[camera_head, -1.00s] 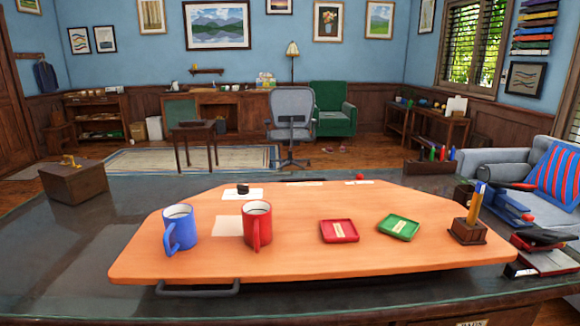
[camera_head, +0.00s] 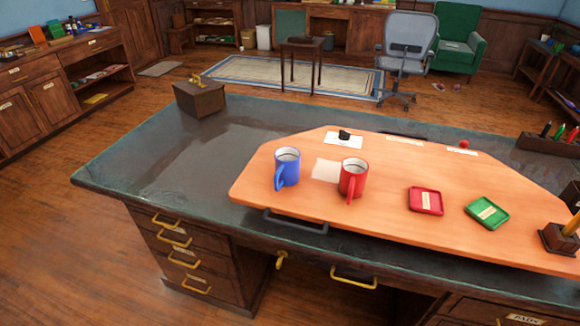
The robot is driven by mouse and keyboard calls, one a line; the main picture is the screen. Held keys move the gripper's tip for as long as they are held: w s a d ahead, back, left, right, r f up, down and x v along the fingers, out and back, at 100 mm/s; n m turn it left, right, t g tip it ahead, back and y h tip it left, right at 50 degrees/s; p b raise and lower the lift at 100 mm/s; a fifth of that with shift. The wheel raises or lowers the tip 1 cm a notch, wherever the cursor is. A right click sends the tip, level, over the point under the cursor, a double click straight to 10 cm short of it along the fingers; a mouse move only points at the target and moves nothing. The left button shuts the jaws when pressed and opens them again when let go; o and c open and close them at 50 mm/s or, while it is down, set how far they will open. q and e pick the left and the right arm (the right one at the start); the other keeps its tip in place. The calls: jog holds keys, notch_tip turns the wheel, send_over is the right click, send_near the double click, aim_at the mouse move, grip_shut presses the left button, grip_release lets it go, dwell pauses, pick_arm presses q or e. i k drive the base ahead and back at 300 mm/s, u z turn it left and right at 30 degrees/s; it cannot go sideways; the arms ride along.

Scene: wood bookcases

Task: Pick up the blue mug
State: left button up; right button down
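The blue mug (camera_head: 288,168) stands upright near the left end of an orange wooden board (camera_head: 395,222) on the dark desk. Its handle faces the front left. A red mug (camera_head: 353,178) stands upright to its right, apart from it, with its handle toward the front. Neither of my grippers shows in the head view.
A red tray (camera_head: 426,201) and a green tray (camera_head: 488,212) lie on the board to the right. A wooden box (camera_head: 199,97) sits at the desk's back left corner. The desktop (camera_head: 190,150) left of the board is clear. Drawer handles (camera_head: 354,279) stick out in front.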

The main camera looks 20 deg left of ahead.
aim_at(284, 173)
jog(key=k, duration=0.35)
jog(key=z, duration=0.85)
jog(key=i, duration=1.05)
jog(key=u, duration=0.9)
